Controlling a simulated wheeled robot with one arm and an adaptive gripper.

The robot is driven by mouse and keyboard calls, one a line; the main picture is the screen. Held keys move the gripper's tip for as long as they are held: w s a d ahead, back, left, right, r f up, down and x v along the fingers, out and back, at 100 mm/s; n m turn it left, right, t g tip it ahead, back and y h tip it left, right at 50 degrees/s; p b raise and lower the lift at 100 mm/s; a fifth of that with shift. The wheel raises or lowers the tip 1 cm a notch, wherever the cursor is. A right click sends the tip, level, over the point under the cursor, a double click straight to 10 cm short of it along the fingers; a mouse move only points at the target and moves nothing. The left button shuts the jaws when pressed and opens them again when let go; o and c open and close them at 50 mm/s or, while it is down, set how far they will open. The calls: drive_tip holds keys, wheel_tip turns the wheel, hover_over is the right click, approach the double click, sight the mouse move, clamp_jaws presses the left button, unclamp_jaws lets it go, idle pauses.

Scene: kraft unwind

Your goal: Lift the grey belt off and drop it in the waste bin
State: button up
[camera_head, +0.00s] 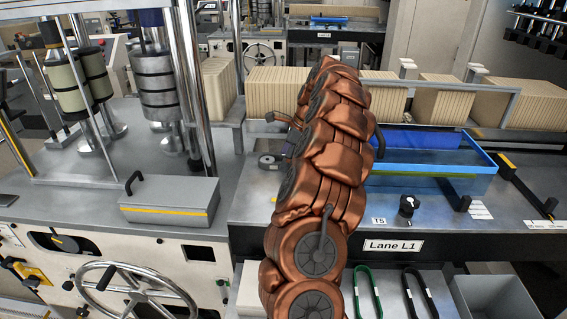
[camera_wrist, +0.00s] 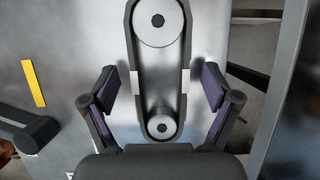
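The grey belt (camera_wrist: 187,45) shows in the wrist view as a dark loop around a large pulley (camera_wrist: 158,22) at the top and a small pulley (camera_wrist: 162,127) below. My gripper (camera_wrist: 160,85) is open, with one finger on each side of the belt and visible gaps between them. In the head view my arm hides most of the belt and gripper. A grey open-topped bin (camera_head: 495,297), probably the waste bin, stands at the lower right; the part of its inside that shows looks empty.
A green belt (camera_head: 367,290) and a black belt (camera_head: 417,292) lie below the Lane L1 label (camera_head: 393,246). A blue tray (camera_head: 430,182), a black knob (camera_head: 408,205) and a grey box with a handle (camera_head: 170,203) flank my arm.

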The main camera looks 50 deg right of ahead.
drive_tip(key=c, duration=1.2)
drive_tip(key=shift+c, duration=0.2)
wheel_tip(320, 180, up, 19)
drive_tip(key=p, duration=0.5)
drive_tip(key=shift+f, duration=0.2)
